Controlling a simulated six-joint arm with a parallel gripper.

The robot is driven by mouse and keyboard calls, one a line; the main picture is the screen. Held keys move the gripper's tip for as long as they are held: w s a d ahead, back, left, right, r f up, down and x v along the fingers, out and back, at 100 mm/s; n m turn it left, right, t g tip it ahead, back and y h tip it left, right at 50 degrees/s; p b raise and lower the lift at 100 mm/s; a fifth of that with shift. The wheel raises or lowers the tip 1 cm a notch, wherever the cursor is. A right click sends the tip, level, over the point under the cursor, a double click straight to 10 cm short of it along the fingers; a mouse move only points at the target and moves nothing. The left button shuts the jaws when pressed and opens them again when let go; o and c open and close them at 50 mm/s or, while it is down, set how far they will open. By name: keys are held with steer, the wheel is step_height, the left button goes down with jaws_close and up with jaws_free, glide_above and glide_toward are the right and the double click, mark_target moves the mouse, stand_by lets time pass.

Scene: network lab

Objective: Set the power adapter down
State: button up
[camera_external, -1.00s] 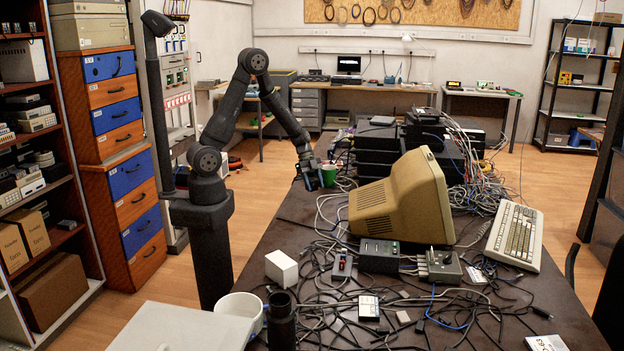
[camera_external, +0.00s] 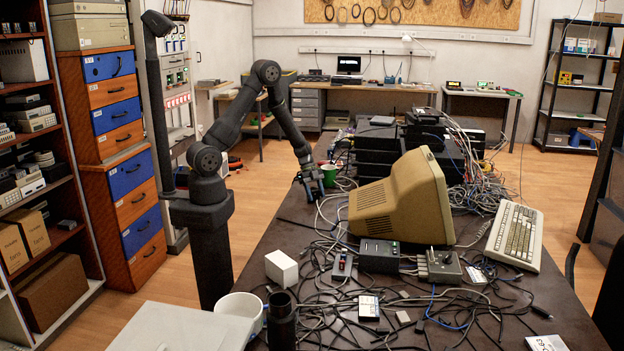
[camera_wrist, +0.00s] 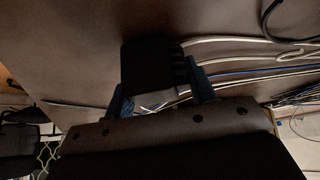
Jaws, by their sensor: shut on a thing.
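The power adapter (camera_wrist: 150,62) is a black block in the wrist view, held between the two blue-tinted fingers of my gripper (camera_wrist: 160,95). My gripper is shut on it. Brown table surface shows behind the adapter. In the external view my gripper (camera_external: 313,186) is low over the far left part of the dark table (camera_external: 272,233), left of the beige monitor. The adapter is too dark and small to make out there. I cannot tell whether it touches the table.
A green cup (camera_external: 329,175) stands close to my gripper. The beige monitor (camera_external: 402,202) and a black equipment stack (camera_external: 378,147) are to the right. Pale cables (camera_wrist: 245,58) run beside the adapter. Tangled cables cover the near table; its left strip is fairly clear.

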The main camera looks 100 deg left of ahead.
steer(key=shift+f, duration=0.15)
steer(key=o, duration=1.1)
steer(key=shift+c, duration=0.2)
steer(key=v, duration=1.2)
